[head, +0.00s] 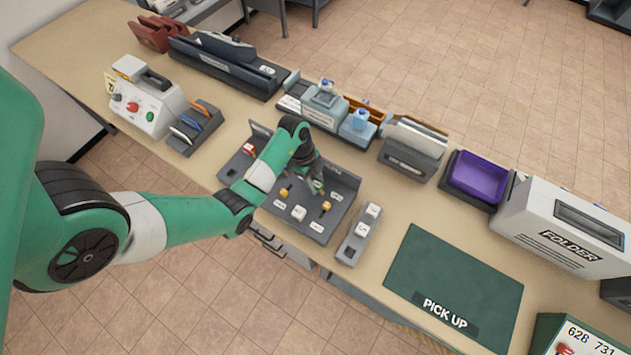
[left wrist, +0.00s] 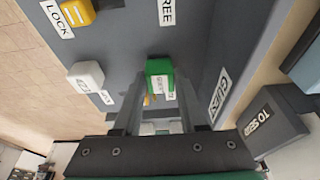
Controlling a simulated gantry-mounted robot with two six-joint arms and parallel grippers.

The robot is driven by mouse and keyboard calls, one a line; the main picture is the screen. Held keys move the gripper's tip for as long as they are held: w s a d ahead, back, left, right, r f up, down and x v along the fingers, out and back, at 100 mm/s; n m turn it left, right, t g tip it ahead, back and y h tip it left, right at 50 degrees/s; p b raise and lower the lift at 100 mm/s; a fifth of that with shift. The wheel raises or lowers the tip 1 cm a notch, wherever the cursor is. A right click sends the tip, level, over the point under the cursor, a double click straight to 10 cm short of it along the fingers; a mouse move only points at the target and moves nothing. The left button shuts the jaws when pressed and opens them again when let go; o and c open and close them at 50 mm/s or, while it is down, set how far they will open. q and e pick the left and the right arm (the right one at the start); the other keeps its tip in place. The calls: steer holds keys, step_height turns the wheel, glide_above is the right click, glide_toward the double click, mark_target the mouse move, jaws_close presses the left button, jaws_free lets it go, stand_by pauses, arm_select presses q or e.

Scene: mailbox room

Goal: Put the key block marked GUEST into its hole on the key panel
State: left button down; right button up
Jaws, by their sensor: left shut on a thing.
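The grey key panel (head: 345,181) stands mid-counter with white, yellow and red blocks on it. My left gripper (head: 317,188) points down over its right half. In the left wrist view, the fingers (left wrist: 160,108) are shut on a green key block (left wrist: 158,68) with a white label, only partly readable. A GUEST label (left wrist: 220,95) is on the panel to the right of the block. The block's lower end and any hole under it are hidden, so I cannot tell if it is seated. My right gripper is not in view.
A white block (left wrist: 85,75) and a yellow block (left wrist: 76,13) by the LOCK label are on the panel near the gripper. A small grey holder (head: 350,248) with white blocks stands to the panel's right. The green PICK UP mat (head: 455,285) is clear.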

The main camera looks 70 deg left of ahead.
arm_select(q)
steer(key=shift+f, duration=0.35)
steer(key=shift+c, duration=1.9)
jaws_free()
steer(key=shift+r, duration=0.15)
step_height(320, 180, up, 7)
steer(key=p, duration=0.7)
